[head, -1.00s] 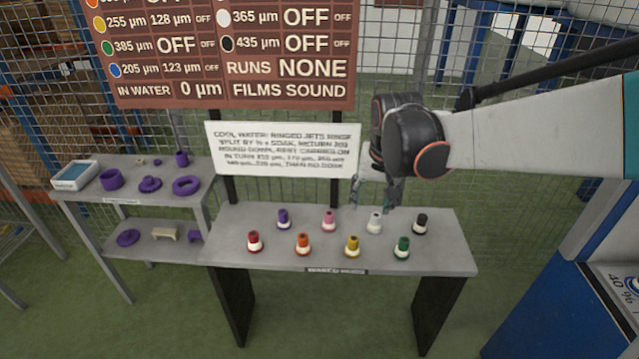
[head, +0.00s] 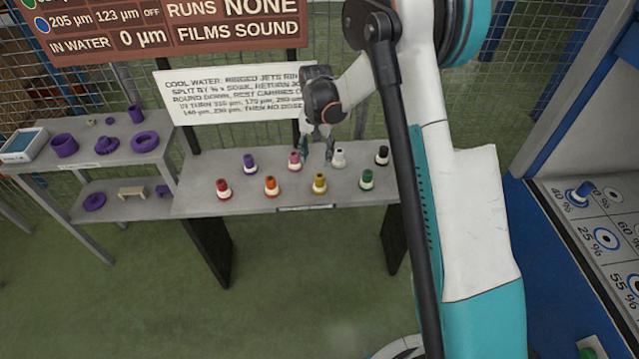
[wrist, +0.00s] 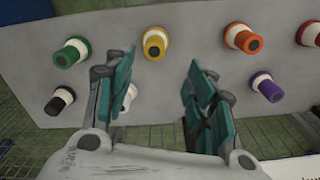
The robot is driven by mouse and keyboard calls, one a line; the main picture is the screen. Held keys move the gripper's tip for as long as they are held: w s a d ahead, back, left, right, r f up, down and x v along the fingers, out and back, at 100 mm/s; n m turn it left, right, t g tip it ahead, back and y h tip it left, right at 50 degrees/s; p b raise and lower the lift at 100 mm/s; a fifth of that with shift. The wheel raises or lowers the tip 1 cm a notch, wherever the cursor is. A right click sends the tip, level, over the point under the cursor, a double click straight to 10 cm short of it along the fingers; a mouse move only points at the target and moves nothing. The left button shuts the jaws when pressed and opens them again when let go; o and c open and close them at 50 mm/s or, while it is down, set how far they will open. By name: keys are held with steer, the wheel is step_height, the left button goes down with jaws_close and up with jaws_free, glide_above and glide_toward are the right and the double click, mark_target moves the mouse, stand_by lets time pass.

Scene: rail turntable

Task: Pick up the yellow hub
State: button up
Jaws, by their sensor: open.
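The yellow hub (head: 319,183) stands upright on a white base in the front row of the grey table, between the orange and green hubs. My gripper (head: 318,154) is open and empty. In the head view it hangs behind the yellow hub, between the pink hub (head: 294,160) and the white hub (head: 339,158). In the wrist view the yellow hub (wrist: 155,43) shows beyond the gap between my open fingers (wrist: 162,62), nearer the left finger. The left finger partly covers the white hub (wrist: 130,96) there. The pink hub cannot be made out in the wrist view.
On the grey table (head: 245,205), the orange hub (head: 270,186) and green hub (head: 367,179) flank the yellow one. Red (head: 223,188), purple (head: 250,163) and black (head: 382,155) hubs stand farther out. A sign (head: 225,95) stands behind. A shelf (head: 90,160) holds purple parts at left.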

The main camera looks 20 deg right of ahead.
mark_target(320, 176)
step_height(320, 176, down, 7)
steer(key=shift+f+b, duration=0.2)
steer(key=shift+b, duration=0.75)
steer(key=f+b, duration=0.1)
steer(key=f, duration=0.1)
steer(key=d+f+b, duration=0.1)
steer(key=f, duration=0.1)
steer(key=shift+f, duration=0.65)
steer(key=shift+r, duration=0.1)
steer(key=shift+c, duration=0.5)
jaws_close()
